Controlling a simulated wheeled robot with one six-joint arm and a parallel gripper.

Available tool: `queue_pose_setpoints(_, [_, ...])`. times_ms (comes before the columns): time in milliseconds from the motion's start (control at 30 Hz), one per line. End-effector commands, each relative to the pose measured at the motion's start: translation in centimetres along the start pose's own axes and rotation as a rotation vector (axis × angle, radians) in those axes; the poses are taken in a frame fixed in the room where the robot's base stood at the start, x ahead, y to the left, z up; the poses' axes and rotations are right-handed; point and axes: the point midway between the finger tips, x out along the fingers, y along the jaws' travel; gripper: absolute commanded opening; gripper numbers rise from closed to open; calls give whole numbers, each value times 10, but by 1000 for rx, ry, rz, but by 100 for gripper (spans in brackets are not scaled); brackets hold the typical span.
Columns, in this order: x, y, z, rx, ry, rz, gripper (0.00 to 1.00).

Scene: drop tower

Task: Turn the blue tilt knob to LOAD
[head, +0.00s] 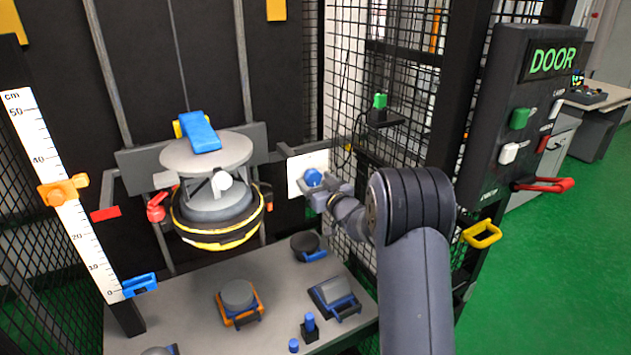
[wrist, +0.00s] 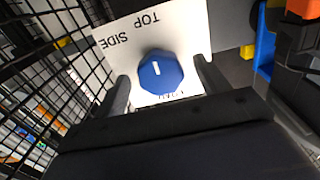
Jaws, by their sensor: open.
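The blue tilt knob (head: 313,177) sits on a white label plate to the right of the round grey platform in the head view. In the wrist view the knob (wrist: 160,72) is a blue faceted disc with a white mark. The plate (wrist: 190,38) reads TOP and SIDE, with a third word below the knob partly hidden. My gripper (wrist: 162,84) is open, with one finger on each side of the knob and a gap visible around it. In the head view my gripper (head: 322,190) is at the plate, partly covering it.
The round grey platform (head: 205,155) with a blue block (head: 200,132) stands left of the plate. Wire mesh (head: 350,60) is close on the right. A grey table (head: 190,290) below holds several weights. A DOOR panel (head: 520,120) stands at the right.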

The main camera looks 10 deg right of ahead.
Motion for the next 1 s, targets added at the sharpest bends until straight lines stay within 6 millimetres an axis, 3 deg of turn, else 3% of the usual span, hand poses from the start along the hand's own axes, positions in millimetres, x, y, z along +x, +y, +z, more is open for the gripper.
queue_pose_setpoints(367, [5, 0, 0, 0, 0, 0, 71])
queue_pose_setpoints(900, [5, 0, 0, 0, 0, 0, 27])
queue_pose_setpoints(1000, [5, 0, 0, -2, 0, 0, 26])
